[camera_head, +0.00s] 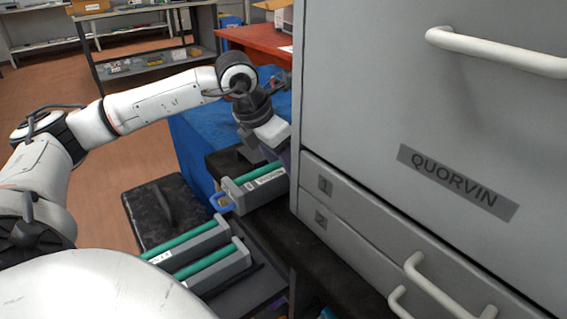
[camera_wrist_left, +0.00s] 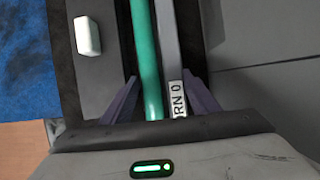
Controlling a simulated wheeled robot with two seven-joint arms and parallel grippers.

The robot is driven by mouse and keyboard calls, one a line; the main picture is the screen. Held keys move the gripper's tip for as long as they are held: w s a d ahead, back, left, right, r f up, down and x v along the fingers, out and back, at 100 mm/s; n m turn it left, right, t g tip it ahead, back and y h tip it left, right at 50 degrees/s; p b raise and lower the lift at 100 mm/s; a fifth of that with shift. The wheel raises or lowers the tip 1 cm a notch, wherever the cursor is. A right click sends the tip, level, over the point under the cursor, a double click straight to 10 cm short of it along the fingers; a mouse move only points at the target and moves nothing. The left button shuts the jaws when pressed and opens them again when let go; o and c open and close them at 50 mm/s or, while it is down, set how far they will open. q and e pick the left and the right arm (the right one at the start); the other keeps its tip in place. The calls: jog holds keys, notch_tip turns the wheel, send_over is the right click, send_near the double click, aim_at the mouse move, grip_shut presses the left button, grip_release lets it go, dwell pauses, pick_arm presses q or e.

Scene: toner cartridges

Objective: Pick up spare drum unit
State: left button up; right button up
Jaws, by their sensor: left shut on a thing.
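A grey drum unit (camera_head: 258,191) with a green roller, a white label and a blue end handle (camera_head: 220,203) lies on a dark surface beside the grey cabinet. My left gripper (camera_head: 270,158) is above its far part and shut on it. In the left wrist view the grey body and label (camera_wrist_left: 178,97) and the green roller (camera_wrist_left: 146,60) run between the two purple-grey fingers. The unit's far end is hidden behind my gripper and the cabinet edge. I cannot tell whether it is lifted. My right gripper is not in view.
Two similar green-roller units, the farther (camera_head: 188,243) and the nearer (camera_head: 217,268), lie in front. The grey cabinet (camera_head: 350,110) with white handles blocks the right side. A black case (camera_head: 160,212) sits at left. A blue cloth (camera_head: 195,140) lies behind.

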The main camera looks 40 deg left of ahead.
pick_arm(q)
jog(key=shift+s+a, duration=0.15)
jog(key=shift+s, duration=0.95)
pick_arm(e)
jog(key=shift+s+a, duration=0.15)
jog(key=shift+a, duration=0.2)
pick_arm(q)
jog(key=o, duration=1.6)
jog(key=shift+r, duration=0.1)
jog(key=shift+r, duration=0.3)
jog(key=p+v, duration=0.1)
jog(key=v, duration=0.7)
jog(key=shift+s+r+p, duration=0.15)
jog(key=shift+r+p, duration=0.15)
jog(key=shift+p, duration=0.1)
jog(key=shift+s+r, duration=0.25)
jog(key=shift+r, duration=0.15)
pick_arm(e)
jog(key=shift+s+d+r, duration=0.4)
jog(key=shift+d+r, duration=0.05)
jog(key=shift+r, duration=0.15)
